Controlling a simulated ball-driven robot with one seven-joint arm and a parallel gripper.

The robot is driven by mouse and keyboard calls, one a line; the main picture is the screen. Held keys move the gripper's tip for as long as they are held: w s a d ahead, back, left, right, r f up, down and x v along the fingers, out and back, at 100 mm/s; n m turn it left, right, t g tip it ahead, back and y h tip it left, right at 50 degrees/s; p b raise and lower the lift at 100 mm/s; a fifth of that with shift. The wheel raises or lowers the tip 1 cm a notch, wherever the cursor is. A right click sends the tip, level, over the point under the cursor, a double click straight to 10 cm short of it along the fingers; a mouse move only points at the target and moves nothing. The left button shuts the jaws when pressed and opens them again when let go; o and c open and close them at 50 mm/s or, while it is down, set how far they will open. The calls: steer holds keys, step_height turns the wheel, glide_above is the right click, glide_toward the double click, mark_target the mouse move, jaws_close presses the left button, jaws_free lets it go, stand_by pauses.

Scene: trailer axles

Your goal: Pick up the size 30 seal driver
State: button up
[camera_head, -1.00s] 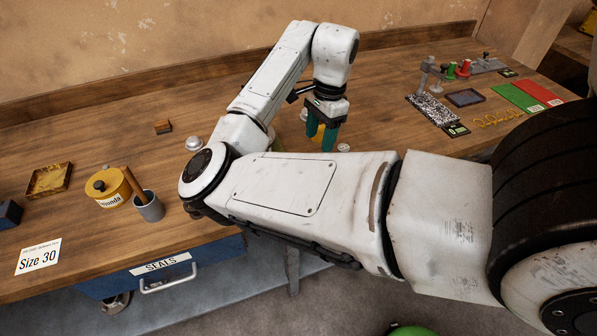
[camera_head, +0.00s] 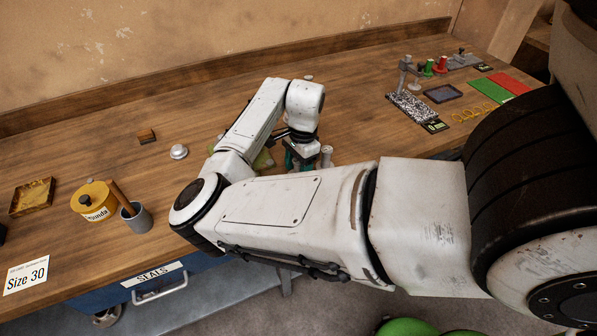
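A white card reading "Size 30" (camera_head: 26,276) lies at the table's front left. I cannot tell for certain which object is the size 30 seal driver. A small silver cylinder (camera_head: 327,156) stands just right of my gripper, and a silver domed piece (camera_head: 179,151) sits left of my arm. My gripper (camera_head: 298,162), with green fingers, points down low over the table in the middle. My own forearm hides the fingertips and whatever is between or below them, so its opening does not show.
On the wooden table (camera_head: 90,140) are a yellow tin (camera_head: 94,201), a grey cup (camera_head: 136,218) with a brown handle, a yellowish tray (camera_head: 32,197) and a small brown block (camera_head: 146,136). Red (camera_head: 498,80) and green (camera_head: 487,90) mats lie far right.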

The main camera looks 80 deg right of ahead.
jaws_close()
stand_by(0.5)
steer(key=shift+r, duration=0.1)
